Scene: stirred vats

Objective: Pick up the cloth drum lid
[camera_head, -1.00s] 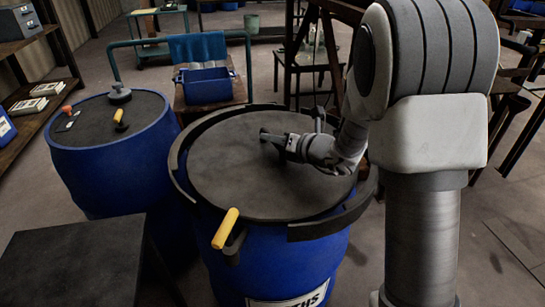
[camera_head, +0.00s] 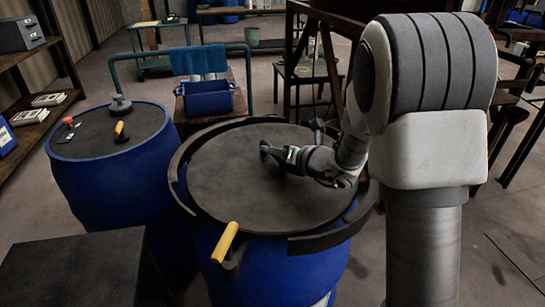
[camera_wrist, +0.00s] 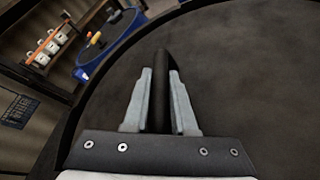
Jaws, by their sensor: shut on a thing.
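The drum lid (camera_head: 235,190) is a broad dark grey disc on top of the nearer blue drum (camera_head: 275,270). A dark clamp ring (camera_head: 180,175) with gaps surrounds its edge, and a yellow lever (camera_head: 225,242) sticks out at the front. My gripper (camera_head: 265,150) is over the far middle of the lid. In the wrist view my gripper (camera_wrist: 160,75) is shut on a dark upright bar, the lid's handle (camera_wrist: 160,57), with a finger on each side. The lid surface (camera_wrist: 240,75) fills the background there. I cannot tell whether the lid is lifted at all.
A second blue drum (camera_head: 105,185) with a dark top and small items stands at left. A blue bin (camera_head: 207,100) is behind. A dark table (camera_head: 70,270) is at the lower left, shelves (camera_head: 25,75) at far left. Bare floor shows at lower right.

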